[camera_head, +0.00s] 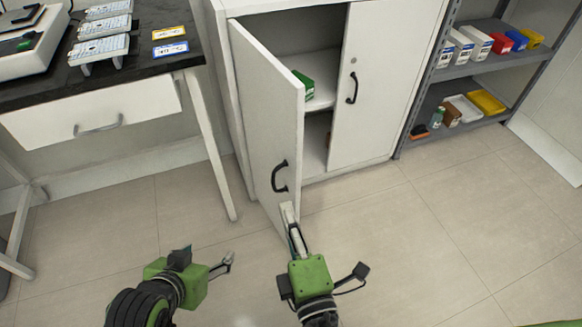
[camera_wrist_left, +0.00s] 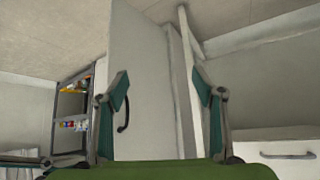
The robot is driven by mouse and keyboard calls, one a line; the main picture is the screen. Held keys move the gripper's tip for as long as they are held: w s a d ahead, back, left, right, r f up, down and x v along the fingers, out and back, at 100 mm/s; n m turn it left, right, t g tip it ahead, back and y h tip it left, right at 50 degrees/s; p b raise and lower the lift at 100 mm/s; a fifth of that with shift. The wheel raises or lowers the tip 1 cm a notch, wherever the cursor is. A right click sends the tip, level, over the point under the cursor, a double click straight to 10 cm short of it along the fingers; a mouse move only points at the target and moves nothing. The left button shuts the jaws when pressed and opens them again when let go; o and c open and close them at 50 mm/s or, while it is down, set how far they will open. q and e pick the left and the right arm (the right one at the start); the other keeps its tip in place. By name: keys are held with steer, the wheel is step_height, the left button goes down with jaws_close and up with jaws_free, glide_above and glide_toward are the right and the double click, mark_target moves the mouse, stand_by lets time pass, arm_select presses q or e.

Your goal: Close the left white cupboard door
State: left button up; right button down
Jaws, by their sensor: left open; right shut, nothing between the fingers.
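The left white cupboard door (camera_head: 262,110) stands ajar, swung out from its hinge on the left, its outer face and black handle (camera_head: 280,177) showing. In the left wrist view, the door (camera_wrist_left: 137,70) and its handle (camera_wrist_left: 122,115) appear ahead. My left gripper (camera_head: 229,261) is open and empty, low over the floor to the left of the door. Its fingers (camera_wrist_left: 160,105) are spread in the wrist view. My right gripper (camera_head: 289,212) is shut and empty at the door's lower free edge, overlapping it; I cannot tell whether they touch.
The cupboard's right door (camera_head: 385,75) is closed. A green box (camera_head: 304,84) sits on a shelf inside. A dark-topped table (camera_head: 150,65) with a white drawer (camera_head: 95,118) stands left. A grey shelf rack (camera_head: 470,70) stands right. The tiled floor is clear ahead.

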mark_target(292, 169)
arm_select(q)
steer(key=s+a+f+g+p, duration=0.1)
steer(key=s+g+p, duration=0.1)
steer(key=s, duration=0.2)
steer(key=s+a+f+g+y+p, duration=0.1)
steer(key=s+a+g+p, duration=0.1)
steer(key=s, duration=0.3)
steer(key=shift+f+g, duration=0.4)
arm_select(e)
steer(key=shift+w+d, duration=0.15)
steer(key=shift+w, duration=1.8)
steer(key=shift+w+d, duration=0.2)
steer(key=shift+w, duration=1.7)
steer(key=shift+w+d, duration=0.15)
steer(key=shift+w, duration=1.8)
steer(key=shift+d, duration=0.1)
